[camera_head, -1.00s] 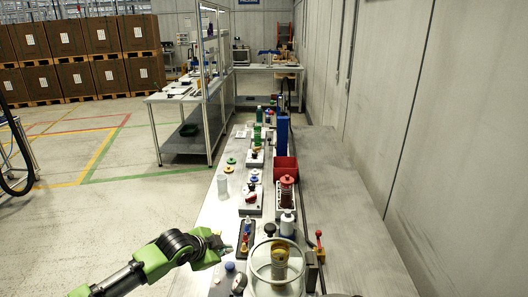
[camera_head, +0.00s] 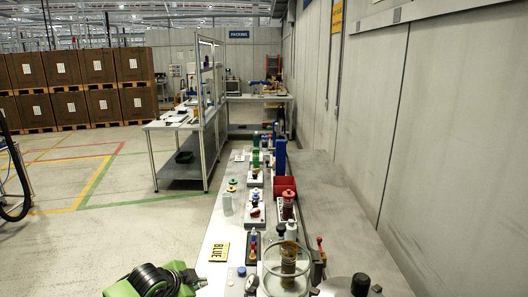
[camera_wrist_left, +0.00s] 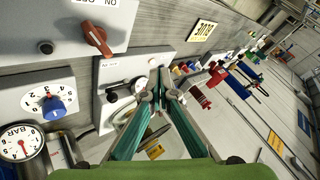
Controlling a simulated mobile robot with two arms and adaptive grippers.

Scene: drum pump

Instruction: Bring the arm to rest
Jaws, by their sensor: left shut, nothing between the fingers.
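My left arm (camera_head: 160,281) comes in at the bottom left of the head view, beside the near left edge of the long bench. Its green and black wrist shows there, cut off by the lower picture edge. In the left wrist view my left gripper (camera_wrist_left: 160,92) has its two teal fingers drawn together at the tips, with nothing between them. Behind the fingertips is a white panel on the bench; I cannot tell how far off it is. My right gripper is in neither view.
The long bench (camera_head: 340,215) carries a glass vessel (camera_head: 286,268), a red bin (camera_head: 284,184) and a yellow BLUE sign (camera_head: 219,251). A pressure gauge (camera_wrist_left: 21,143), blue knob (camera_wrist_left: 54,107) and red switch (camera_wrist_left: 96,37) show in the wrist view.

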